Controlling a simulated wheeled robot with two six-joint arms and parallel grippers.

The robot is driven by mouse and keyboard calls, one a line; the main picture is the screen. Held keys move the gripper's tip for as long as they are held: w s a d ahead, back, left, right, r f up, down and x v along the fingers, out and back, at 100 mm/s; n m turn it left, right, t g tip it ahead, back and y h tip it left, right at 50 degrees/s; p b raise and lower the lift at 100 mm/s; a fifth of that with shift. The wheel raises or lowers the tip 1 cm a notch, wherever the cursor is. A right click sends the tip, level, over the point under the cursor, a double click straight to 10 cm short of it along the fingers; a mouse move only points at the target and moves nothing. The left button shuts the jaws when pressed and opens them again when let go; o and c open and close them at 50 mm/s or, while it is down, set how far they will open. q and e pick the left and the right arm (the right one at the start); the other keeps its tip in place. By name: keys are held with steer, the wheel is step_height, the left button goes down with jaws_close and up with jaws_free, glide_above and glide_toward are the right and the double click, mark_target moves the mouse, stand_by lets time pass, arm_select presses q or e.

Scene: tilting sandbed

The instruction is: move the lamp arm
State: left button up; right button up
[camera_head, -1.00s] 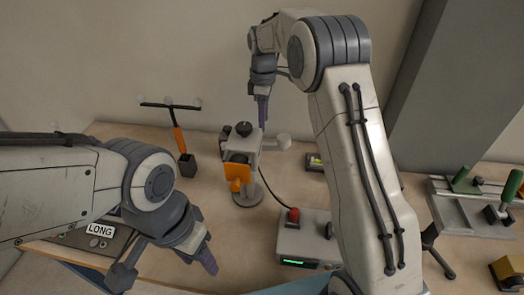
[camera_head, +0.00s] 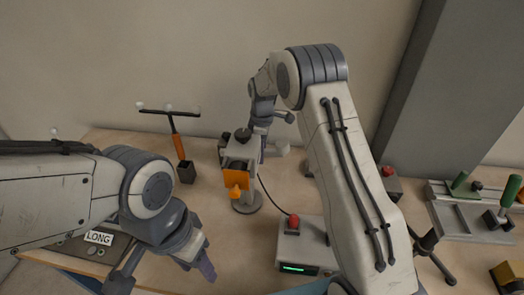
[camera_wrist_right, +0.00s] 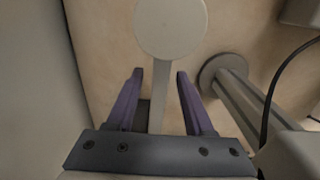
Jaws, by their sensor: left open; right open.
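A lamp stand (camera_head: 247,203) with a round grey base, a pale body and an orange part (camera_head: 236,180) stands mid-bench in the head view. Its lamp arm (camera_wrist_right: 160,100) is a pale bar ending in a round disc (camera_wrist_right: 170,25). In the head view the disc (camera_head: 283,149) points right, and my right gripper partly hides the bar. My right gripper (camera_wrist_right: 160,74) is open, with its purple fingers on either side of the bar; contact cannot be told. My left gripper (camera_head: 207,270) hangs low at the left front, away from the lamp; its fingers overlap in this view.
A grey box with a red button (camera_head: 292,224) stands right of the lamp, with a black cable. A T-shaped tool with an orange handle (camera_head: 179,147) stands left. A metal fixture with green handles (camera_head: 475,210) is at the right. A "LONG" label (camera_head: 99,238) lies front left.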

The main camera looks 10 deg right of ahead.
jaws_close()
stand_by(1.4)
